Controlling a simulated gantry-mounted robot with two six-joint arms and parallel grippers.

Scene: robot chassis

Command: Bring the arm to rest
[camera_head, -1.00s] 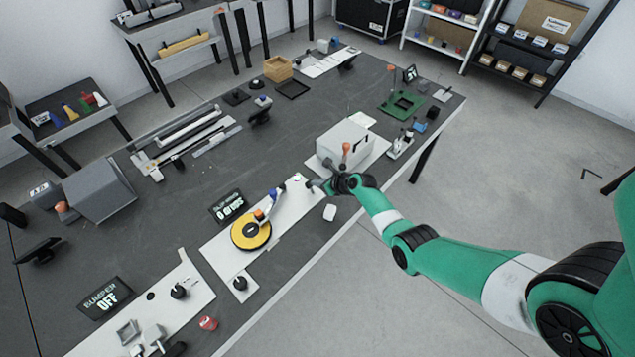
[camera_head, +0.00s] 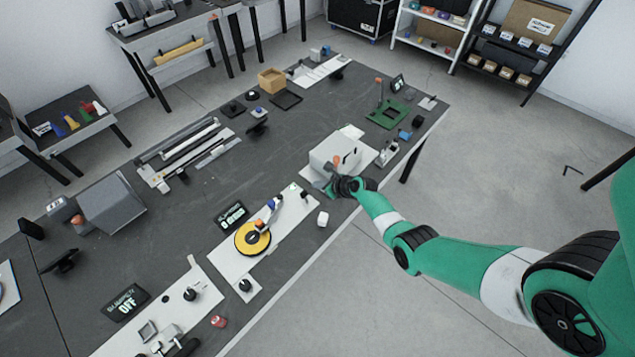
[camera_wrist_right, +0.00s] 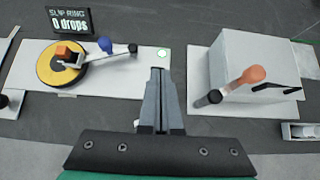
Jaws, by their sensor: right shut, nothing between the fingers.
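My right arm (camera_head: 440,250), green with white and black parts, comes in from the right and reaches over the workbench's front edge. Its gripper (camera_head: 331,190) is by the front of the white box (camera_head: 328,158), partly hidden by the wrist. In the right wrist view the gripper (camera_wrist_right: 158,76) is shut and empty. Contact with the bench cannot be told. My left gripper is not in view.
The yellow disc (camera_head: 252,238) and its "0 drops" display (camera_head: 232,215) are left of the gripper. A small white block (camera_head: 323,219) is near the bench edge. A green board (camera_head: 388,114) is farther right. The floor in front is open.

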